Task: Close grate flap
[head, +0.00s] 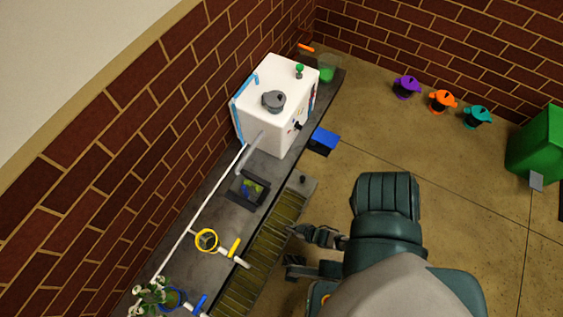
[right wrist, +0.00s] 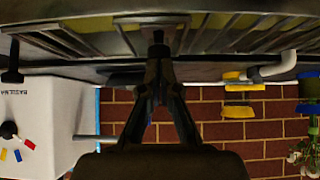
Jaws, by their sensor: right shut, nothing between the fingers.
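The grate (head: 272,238), with dark bars over a yellowish surface, runs along the front of the dark counter in the head view. Its bars (right wrist: 215,32) cross the top of the right wrist view, which is upside down. I cannot tell which part is the flap or how far it is open. My right gripper (head: 293,231) is at the grate's right edge. In the right wrist view its fingertips (right wrist: 158,48) are together, empty, and overlap the grate's edge bar; contact is unclear.
A white machine (head: 281,108) stands on the counter (head: 215,218) by the brick wall. A yellow ring handle (head: 206,240), white pipe and potted plant (head: 156,296) are left of the grate. Coloured pots (head: 442,101) and a green bin (head: 538,148) stand across the open floor.

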